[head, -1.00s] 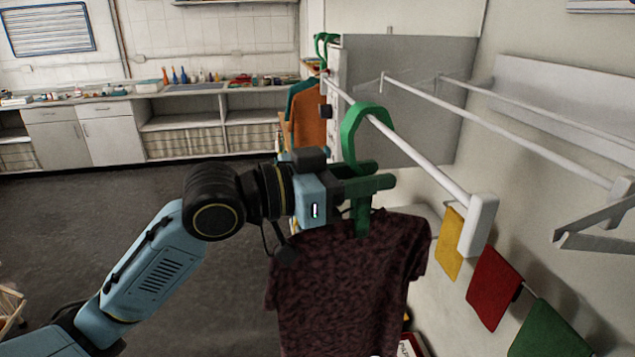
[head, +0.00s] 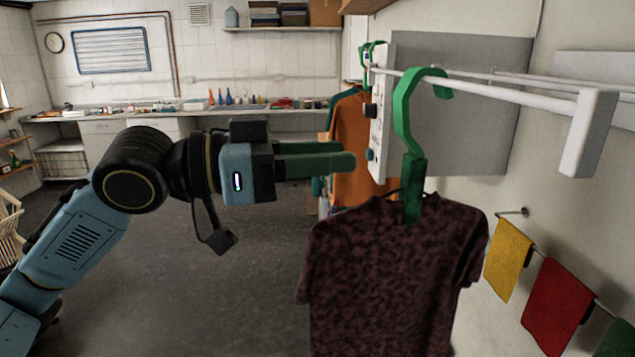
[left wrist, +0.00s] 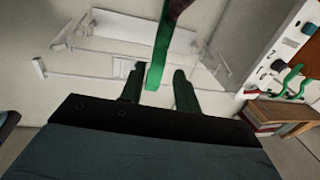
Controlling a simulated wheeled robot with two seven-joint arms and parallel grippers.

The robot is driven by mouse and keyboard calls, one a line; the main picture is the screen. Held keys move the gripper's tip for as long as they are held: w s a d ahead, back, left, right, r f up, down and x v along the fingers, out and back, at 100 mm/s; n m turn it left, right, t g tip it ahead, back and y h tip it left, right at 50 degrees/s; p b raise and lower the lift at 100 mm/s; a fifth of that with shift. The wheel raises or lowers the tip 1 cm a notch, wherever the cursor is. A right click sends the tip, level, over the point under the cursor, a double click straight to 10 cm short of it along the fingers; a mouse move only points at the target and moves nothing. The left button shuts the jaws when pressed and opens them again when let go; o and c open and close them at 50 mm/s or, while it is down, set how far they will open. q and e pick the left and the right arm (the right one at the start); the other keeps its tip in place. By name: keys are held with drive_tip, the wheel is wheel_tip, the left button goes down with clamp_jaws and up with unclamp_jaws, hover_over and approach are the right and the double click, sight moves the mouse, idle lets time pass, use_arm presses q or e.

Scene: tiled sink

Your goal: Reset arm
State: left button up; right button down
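My left gripper (head: 350,163) is in the head view, left of the green hanger (head: 407,120) and apart from it. In the left wrist view its two green fingers (left wrist: 158,92) stand apart with nothing between them that I can see gripped; part of the green hanger (left wrist: 160,50) shows beyond them. The hanger's hook is over the white rail (head: 500,90). A dark maroon patterned shirt (head: 390,280) hangs from the hanger. My right gripper is in neither view.
An orange garment (head: 352,140) hangs farther back on the rail, beside a grey panel (head: 460,110). Yellow (head: 507,260) and red (head: 556,305) cloths hang on the right wall. A long counter (head: 130,115) runs along the back. The floor at left centre is clear.

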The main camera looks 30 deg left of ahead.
use_arm(q)
drive_tip(key=shift+s+a+b, duration=0.15)
drive_tip(key=shift+s+b, duration=0.1)
drive_tip(key=shift+b, duration=0.2)
